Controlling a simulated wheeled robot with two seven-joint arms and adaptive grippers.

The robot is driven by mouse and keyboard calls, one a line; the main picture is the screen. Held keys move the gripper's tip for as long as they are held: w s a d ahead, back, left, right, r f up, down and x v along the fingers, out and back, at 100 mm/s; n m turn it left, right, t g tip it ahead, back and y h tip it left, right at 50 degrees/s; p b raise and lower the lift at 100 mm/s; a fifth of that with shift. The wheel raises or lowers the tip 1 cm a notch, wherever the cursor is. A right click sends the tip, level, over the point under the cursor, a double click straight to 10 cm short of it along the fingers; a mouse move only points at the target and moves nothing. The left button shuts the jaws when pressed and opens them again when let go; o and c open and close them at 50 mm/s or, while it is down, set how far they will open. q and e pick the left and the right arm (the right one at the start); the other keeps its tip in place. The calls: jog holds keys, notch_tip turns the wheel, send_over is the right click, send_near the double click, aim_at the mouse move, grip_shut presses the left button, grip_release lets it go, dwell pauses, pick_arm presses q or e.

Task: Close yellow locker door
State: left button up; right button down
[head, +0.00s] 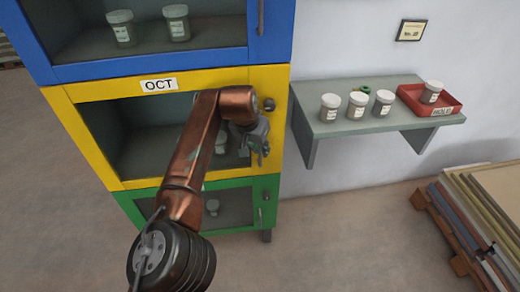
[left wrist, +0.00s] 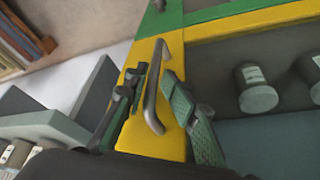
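The yellow locker door (head: 85,138) is the middle one of a stacked locker, under an "OCT" label (head: 158,85). Its frame looks about flush with the blue and green fronts, though my arm covers part of it. In the left wrist view, its grey bar handle (left wrist: 151,95) stands on the yellow frame (left wrist: 172,50). My left gripper (head: 262,143) is at the door's right side. In the left wrist view, the left gripper (left wrist: 153,98) is open, one finger on each side of the handle, with gaps showing. My right gripper is not in view.
Dark jars (left wrist: 256,90) stand inside the yellow compartment. A blue door (head: 170,65) is above and a green door (head: 240,228) below. A grey wall shelf (head: 330,95) with several jars and a red tray (head: 447,106) is close on the right. Stacked boards (head: 490,210) lie further right.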

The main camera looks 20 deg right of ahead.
pick_arm(q)
jog(key=shift+s+d, duration=0.15)
jog(key=shift+s+r, duration=0.15)
jog(key=shift+r, duration=0.65)
jog(key=v, duration=1)
jog(key=shift+a, duration=0.25)
jog(key=shift+r, duration=0.1)
